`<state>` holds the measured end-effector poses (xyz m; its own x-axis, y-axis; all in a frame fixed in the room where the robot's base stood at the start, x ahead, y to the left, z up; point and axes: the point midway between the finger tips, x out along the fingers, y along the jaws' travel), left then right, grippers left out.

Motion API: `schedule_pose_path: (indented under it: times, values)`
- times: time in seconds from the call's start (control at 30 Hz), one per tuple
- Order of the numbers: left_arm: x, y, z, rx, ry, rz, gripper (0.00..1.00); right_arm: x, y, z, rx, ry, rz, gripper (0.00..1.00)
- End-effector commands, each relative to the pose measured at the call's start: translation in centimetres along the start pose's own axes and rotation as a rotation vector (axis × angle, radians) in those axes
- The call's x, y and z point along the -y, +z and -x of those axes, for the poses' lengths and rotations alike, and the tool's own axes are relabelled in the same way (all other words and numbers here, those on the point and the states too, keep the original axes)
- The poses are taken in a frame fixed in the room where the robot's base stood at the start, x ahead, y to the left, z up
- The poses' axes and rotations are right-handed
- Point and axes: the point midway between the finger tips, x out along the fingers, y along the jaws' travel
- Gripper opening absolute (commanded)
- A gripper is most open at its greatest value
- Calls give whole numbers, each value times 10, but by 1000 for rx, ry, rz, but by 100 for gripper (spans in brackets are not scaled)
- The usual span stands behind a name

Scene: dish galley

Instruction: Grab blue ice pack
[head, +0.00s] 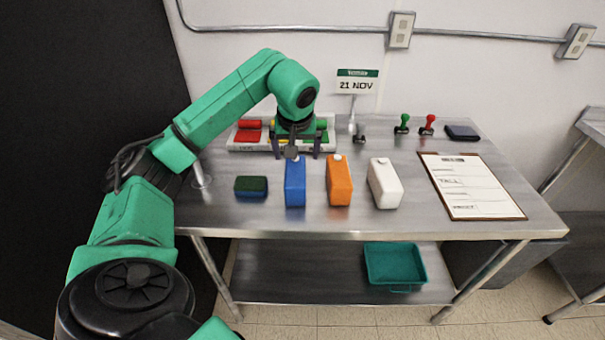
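The blue ice pack (295,186) stands upright on the metal table, left of an orange pack (339,182) and a white pack (384,184). It has a cap on top, partly covered by my gripper. My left gripper (297,155) points down over the top of the blue pack. Its two dark fingers are spread wider than the pack, one to each side, with gaps showing. Whether the fingertips are level with the pack or behind it, I cannot tell. My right gripper is not in view.
A dark green and blue sponge (251,186) lies left of the blue pack. A white tray (243,146) with coloured items is behind my gripper. A date sign (357,86), stamps (402,124), an ink pad (462,132) and a clipboard (470,186) are farther right. A teal bin (395,265) sits on the lower shelf.

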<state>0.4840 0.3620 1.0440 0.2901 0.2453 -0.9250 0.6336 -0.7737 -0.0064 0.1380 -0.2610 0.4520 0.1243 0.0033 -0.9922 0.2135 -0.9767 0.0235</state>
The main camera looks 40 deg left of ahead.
Motion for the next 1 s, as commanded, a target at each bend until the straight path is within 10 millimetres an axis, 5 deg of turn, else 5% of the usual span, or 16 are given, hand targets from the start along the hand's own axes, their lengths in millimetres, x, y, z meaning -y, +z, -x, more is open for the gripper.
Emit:
schedule_pose_path:
  times: [0.1, 0.2, 0.5, 0.77, 1.0]
  values:
    - [1, 1, -29, 5, -3, 1, 100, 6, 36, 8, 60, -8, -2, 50]
    - [-1, 0, -44, 2, 1, 1, 100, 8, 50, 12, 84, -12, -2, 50]
    - [0, -3, -93, 4, 3, 0, 100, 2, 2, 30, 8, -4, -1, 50]
    - [0, -3, -102, -1, 4, 0, 100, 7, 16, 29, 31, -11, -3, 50]
    - [0, -3, -102, -1, 4, 0, 8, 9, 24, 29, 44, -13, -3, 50]
